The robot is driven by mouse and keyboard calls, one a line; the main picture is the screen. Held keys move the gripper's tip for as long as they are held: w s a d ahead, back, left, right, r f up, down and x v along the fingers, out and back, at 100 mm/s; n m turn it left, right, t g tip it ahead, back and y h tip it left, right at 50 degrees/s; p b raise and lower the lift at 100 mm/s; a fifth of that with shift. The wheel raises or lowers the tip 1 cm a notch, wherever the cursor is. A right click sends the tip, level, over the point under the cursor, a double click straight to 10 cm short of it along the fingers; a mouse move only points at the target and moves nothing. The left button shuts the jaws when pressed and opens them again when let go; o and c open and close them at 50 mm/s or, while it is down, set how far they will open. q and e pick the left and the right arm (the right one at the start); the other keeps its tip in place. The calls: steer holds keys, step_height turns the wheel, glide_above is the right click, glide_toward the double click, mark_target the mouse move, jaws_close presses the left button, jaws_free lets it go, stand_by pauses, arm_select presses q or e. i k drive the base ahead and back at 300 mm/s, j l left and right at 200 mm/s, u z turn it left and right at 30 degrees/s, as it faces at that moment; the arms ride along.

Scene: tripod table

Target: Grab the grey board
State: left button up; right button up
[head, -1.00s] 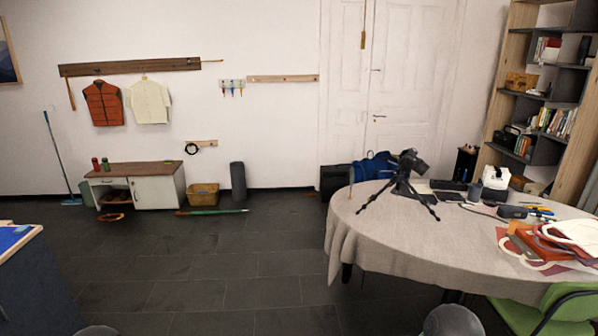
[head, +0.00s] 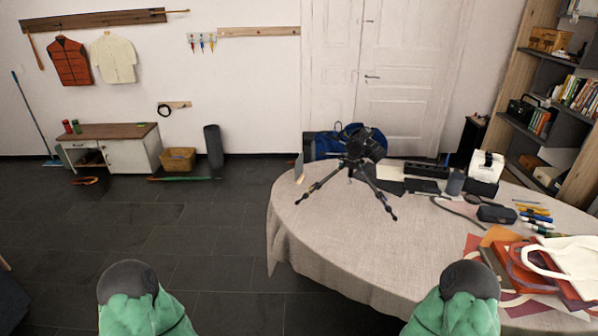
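A small, thin grey upright panel (head: 298,167) shows at the left edge of the round table (head: 345,245), and it may be the grey board. It is seen nearly edge-on, so its full shape is hard to tell. A black camera tripod (head: 357,165) stands on the table to its right, with its legs spread. Green-covered parts of my two arms, with dark rounded caps, show at the bottom left and bottom right. Neither of my grippers is in view.
A white-and-black device (head: 485,170), a dark case (head: 497,214), several pens and a white-handled bag (head: 565,265) lie on the table's right side. A bookshelf (head: 560,100) stands behind.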

mark_target(299, 162)
steer(key=i+j+z, duration=0.1)
steer(key=i+j, duration=0.85)
steer(key=i, duration=0.3)
steer(key=i+j+z, duration=0.15)
steer(key=i+j, duration=0.9)
steer(key=i, duration=0.1)
